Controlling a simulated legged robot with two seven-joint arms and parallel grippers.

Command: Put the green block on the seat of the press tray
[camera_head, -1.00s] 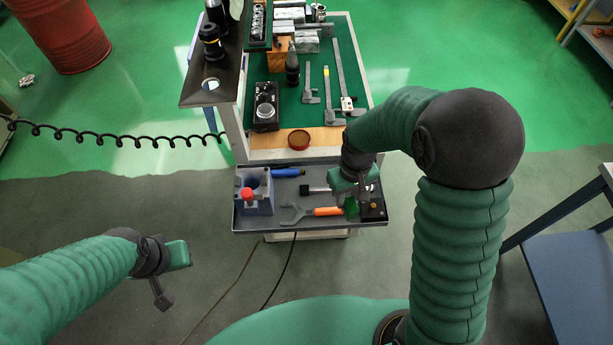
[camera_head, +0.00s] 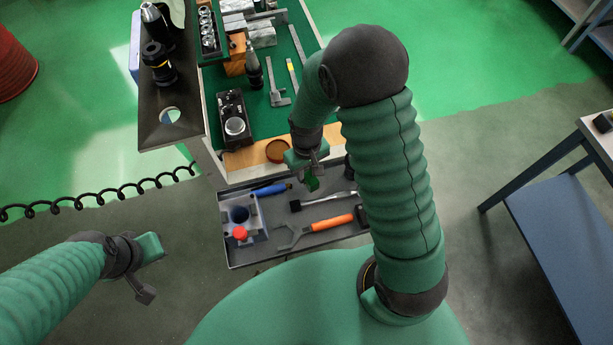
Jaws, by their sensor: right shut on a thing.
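My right gripper (camera_head: 313,174) is shut on the green block (camera_head: 312,184). It holds the block over the back part of the grey tray (camera_head: 243,262) at the cart's front, seemingly above its floor. A blue-grey fixture (camera_head: 258,216) with a round opening and a red knob (camera_head: 240,232) stands at the tray's left end. I cannot tell for sure which part is the press tray's seat. My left gripper (camera_head: 146,284) is off to the left, in front of the cart and away from the tray. Its jaw opening does not show clearly.
In the tray lie a blue-handled tool (camera_head: 270,190), an orange-handled wrench (camera_head: 331,223) and a black-headed hammer (camera_head: 320,201). A red-brown round dish (camera_head: 277,151) and a black box (camera_head: 234,116) sit on the cart top. A blue bench (camera_head: 560,235) stands at the right.

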